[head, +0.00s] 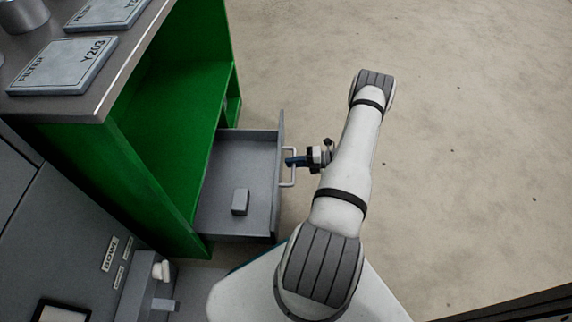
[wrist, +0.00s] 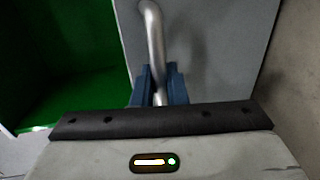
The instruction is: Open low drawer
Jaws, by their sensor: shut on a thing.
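The low drawer (head: 241,161) is grey and stands pulled out from the green cabinet (head: 168,105) in the head view. A small grey block (head: 240,202) lies inside it. The drawer's handle (head: 293,167) is a pale bar on its front panel. My gripper (head: 293,161) is at the handle, with its blue fingers around the bar. In the wrist view, the blue fingers of my gripper (wrist: 160,86) are closed on the metal handle (wrist: 154,40), in front of the grey drawer front (wrist: 215,50). The fingertips are partly hidden behind the gripper body.
The cabinet's grey top (head: 120,62) holds two flat filter boxes (head: 62,66). A dark grey machine (head: 60,225) stands at the lower left, close to the drawer's near side. The concrete floor (head: 460,130) on the right is clear.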

